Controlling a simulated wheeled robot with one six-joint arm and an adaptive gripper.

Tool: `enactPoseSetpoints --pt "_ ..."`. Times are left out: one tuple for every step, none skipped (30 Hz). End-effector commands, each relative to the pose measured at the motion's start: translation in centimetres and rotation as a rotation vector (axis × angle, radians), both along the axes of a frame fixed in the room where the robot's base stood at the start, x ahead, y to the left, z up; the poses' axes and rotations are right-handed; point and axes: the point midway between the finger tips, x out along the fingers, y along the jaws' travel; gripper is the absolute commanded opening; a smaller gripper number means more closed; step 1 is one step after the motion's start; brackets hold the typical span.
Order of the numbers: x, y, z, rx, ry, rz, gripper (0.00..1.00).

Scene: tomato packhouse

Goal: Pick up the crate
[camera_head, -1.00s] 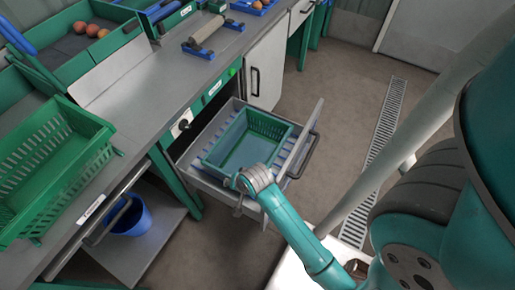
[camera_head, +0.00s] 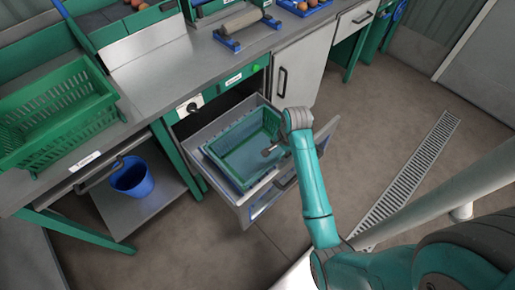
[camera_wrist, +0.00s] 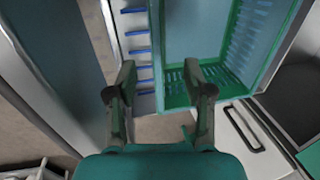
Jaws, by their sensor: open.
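A green slatted crate (camera_head: 243,158) sits empty inside an open grey drawer (camera_head: 240,210) under the counter. My gripper (camera_head: 269,151) hangs over the crate's right part in the head view, its fingers small there. In the wrist view my gripper (camera_wrist: 160,85) is open and empty, with the fingers apart. The crate (camera_wrist: 270,35) fills the upper right there, and the right finger overlaps its near left corner. The left finger is over the drawer's blue-striped floor beside the crate. I cannot tell whether a finger touches the crate.
Another green slatted crate (camera_head: 55,110) stands on the counter (camera_head: 160,75) at left. A blue bucket (camera_head: 132,178) is on the lower shelf. A cabinet door (camera_head: 303,75) is right of the drawer. The floor right of the drawer, with a drain grate (camera_head: 415,175), is clear.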

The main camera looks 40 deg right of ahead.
Motion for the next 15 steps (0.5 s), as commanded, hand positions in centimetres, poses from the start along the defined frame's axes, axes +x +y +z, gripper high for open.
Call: enactPoseSetpoints --pt "-0.1 0.0 -1.0 0.002 0.003 0.000 0.52" --pt "-0.1 0.0 -1.6 0.001 0.003 0.000 0.52" --pt "0.0 0.0 -2.3 0.001 0.002 0.000 0.52" --pt "0.0 0.0 -2.9 0.001 0.003 0.000 0.52" --pt "0.0 0.0 -3.4 0.001 0.002 0.000 0.52" --pt "-0.1 0.1 -4.1 0.001 0.002 0.000 0.52" --pt "-0.1 0.1 -4.6 0.001 0.002 0.000 0.52" --pt "0.1 0.0 -5.0 0.000 0.001 0.000 0.52" --pt "0.2 0.0 -5.4 0.000 0.001 0.000 0.52" --pt "0.3 0.0 -5.7 0.000 0.000 0.001 0.52" --pt "0.4 0.0 -6.0 0.000 0.000 0.001 0.52" --pt "0.4 0.0 -6.3 0.000 0.000 0.001 0.52" --pt "0.5 0.0 -6.4 0.000 0.000 0.001 0.52" --pt "0.5 0.0 -6.5 -0.001 -0.001 0.001 0.52" --pt "0.6 0.0 -6.7 -0.001 -0.001 0.001 0.52"
